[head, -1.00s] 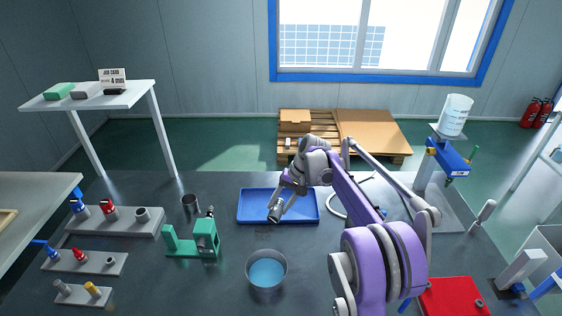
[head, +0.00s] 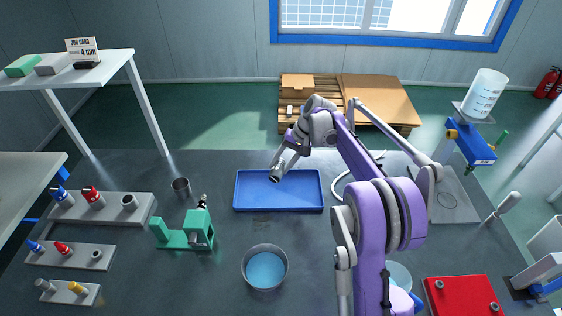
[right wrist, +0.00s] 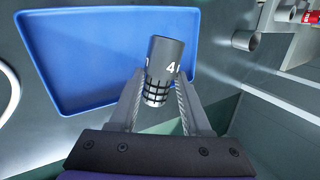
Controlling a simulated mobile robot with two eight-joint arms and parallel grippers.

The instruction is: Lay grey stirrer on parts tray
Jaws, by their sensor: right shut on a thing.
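My right gripper (head: 283,165) is shut on a dark grey cylinder marked "4", which I take as the grey stirrer (right wrist: 163,62). In the right wrist view the cylinder sits between the two fingers, with a black grid band near its lower end. The same cylinder shows in the head view (head: 276,178), tilted, over the back part of the blue parts tray (head: 245,204). The tray also shows in the right wrist view (right wrist: 75,50), flat and empty. There is no clear sign that cylinder and tray touch. My left gripper is not in view.
Left of the tray stand a green fixture (head: 200,229), a metal cup (head: 181,188) and grey racks (head: 100,210) with blue, red and grey pieces. A bowl with blue contents (head: 265,268) stands in front. A red block (head: 460,296) lies at front right.

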